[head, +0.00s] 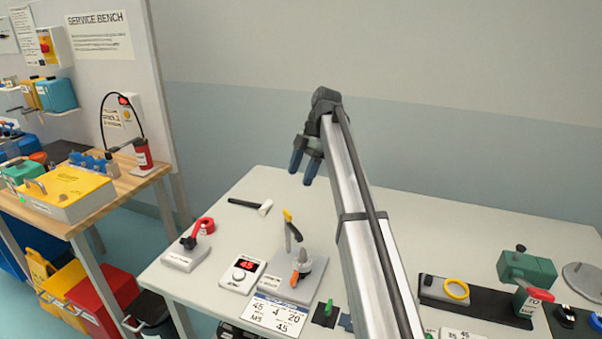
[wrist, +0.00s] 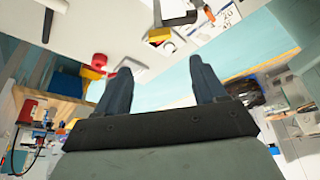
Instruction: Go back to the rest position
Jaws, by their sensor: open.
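My gripper (head: 303,176) is raised above the back of the white table (head: 245,209) in the head view, at the end of my extended arm. Its two dark blue fingers stand apart with nothing between them. The wrist view also shows my gripper (wrist: 160,85) open and empty, with both fingers apart. The wrist picture is turned over, with table and room around the fingers. My arm hides part of the table's middle.
A green device (head: 527,272) stands at right. A wooden bench (head: 128,185) is at left.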

